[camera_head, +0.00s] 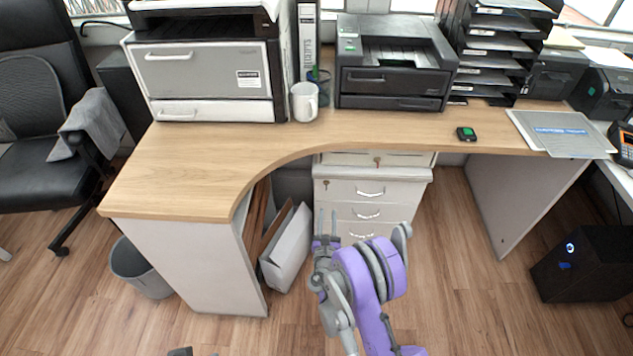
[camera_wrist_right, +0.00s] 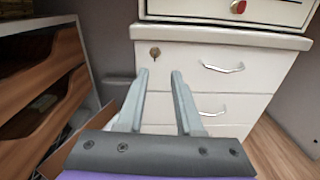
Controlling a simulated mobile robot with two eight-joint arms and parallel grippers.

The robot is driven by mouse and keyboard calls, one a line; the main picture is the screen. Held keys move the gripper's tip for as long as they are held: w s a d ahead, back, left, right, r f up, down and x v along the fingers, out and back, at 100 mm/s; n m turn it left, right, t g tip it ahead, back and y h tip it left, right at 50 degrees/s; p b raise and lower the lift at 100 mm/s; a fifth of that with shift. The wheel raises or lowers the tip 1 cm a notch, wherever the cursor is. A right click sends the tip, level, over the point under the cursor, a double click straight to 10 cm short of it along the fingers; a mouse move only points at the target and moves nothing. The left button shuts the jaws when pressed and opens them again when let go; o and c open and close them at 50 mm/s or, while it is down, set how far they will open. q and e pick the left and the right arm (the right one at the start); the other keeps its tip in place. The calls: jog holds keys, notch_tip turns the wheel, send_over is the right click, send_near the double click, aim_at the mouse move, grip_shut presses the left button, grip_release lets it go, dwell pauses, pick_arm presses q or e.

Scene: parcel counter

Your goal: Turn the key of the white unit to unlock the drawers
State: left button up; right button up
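The white drawer unit (camera_head: 393,191) stands under the desk, with several silver-handled drawers, all shut. Its small brass-coloured lock or key (camera_wrist_right: 155,52) is at the upper left of its top drawer; it also shows small in the head view (camera_head: 326,183). My right gripper (camera_head: 327,214) is in front of the unit's left side, below the lock. In the wrist view my right gripper (camera_wrist_right: 160,75) is open and empty, its fingers pointing at the top drawer, apart from the lock. A small dark piece at the bottom edge of the head view may be my left gripper; its fingers are hidden.
Above the unit, a desk drawer (camera_wrist_right: 200,8) has its own red-tipped key (camera_wrist_right: 238,6). The wooden desktop (camera_head: 200,165) overhangs the unit. A white box (camera_head: 287,250) and wooden boards stand to its left.

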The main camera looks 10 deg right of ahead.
jog(key=a+b+x, duration=0.1)
jog(key=x, duration=1)
jog(key=shift+n, duration=0.4)
jog(key=shift+f, duration=0.15)
grip_shut()
dwell(0.8)
